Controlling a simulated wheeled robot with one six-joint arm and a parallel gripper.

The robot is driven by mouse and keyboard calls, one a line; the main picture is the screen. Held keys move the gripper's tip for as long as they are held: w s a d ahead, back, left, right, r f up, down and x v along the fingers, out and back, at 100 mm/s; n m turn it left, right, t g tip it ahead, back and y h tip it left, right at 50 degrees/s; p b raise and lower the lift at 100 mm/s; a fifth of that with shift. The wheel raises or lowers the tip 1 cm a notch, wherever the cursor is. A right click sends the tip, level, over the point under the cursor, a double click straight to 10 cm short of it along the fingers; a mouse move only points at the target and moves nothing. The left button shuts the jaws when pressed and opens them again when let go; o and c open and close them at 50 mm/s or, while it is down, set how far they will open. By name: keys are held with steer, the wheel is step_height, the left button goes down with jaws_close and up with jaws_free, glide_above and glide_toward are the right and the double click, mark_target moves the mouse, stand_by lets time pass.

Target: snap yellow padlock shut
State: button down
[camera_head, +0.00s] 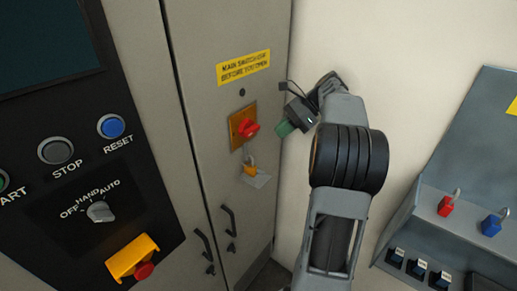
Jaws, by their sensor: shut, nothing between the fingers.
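The small yellow padlock (250,170) hangs just below the red rotary switch (249,129) on the grey cabinet door. Its grey shackle shows above its body; the picture is too small to tell whether the shackle is seated. A pale tag (260,181) hangs beside it. My gripper (283,130) is up and to the right of the padlock, near the cabinet's right edge, and apart from it.
Red (445,207) and blue (491,226) padlocks stand on a grey station at right. A control panel (75,205) with buttons, a selector and a red emergency stop fills the left. Black door handles (229,221) stick out below the padlock. Pale wall lies behind my arm.

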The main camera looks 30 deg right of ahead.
glide_above(251, 164)
steer(key=s+d, duration=0.1)
steer(key=d, duration=0.1)
steer(key=shift+s+a+f+p, duration=0.1)
steer(key=shift+f+p, duration=0.05)
steer(key=shift+f, duration=1.55)
steer(key=shift+s+f+p, duration=0.1)
steer(key=shift+f+p, duration=0.05)
steer(key=shift+f, duration=1.5)
steer(key=shift+f, duration=1.25)
steer(key=shift+d+r, duration=0.1)
steer(key=shift+d, duration=0.1)
